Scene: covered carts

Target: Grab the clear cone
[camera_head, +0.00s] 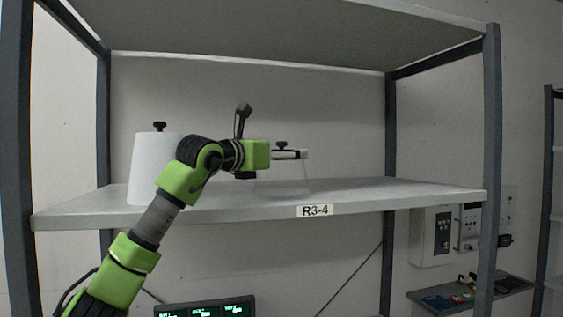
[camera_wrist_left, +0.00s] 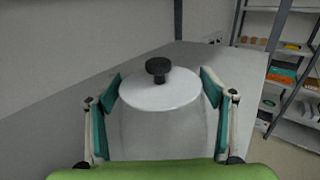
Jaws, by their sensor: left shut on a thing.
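The clear cone (camera_head: 288,177) stands on the shelf labelled R3-4, right of the middle. It is see-through, with a pale top and a black knob. My left gripper (camera_head: 290,154) reaches in from the left and is shut on the cone near its top. In the left wrist view the cone (camera_wrist_left: 160,125) sits upright between the two teal finger pads of my left gripper (camera_wrist_left: 161,86), and the green palm hides its lower part. My right gripper is not in view.
An opaque white cone (camera_head: 145,165) with a black knob stands on the left of the same shelf (camera_head: 400,190), partly behind my left arm. Dark posts and an upper shelf board (camera_head: 270,35) frame the space. The shelf's right part is clear.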

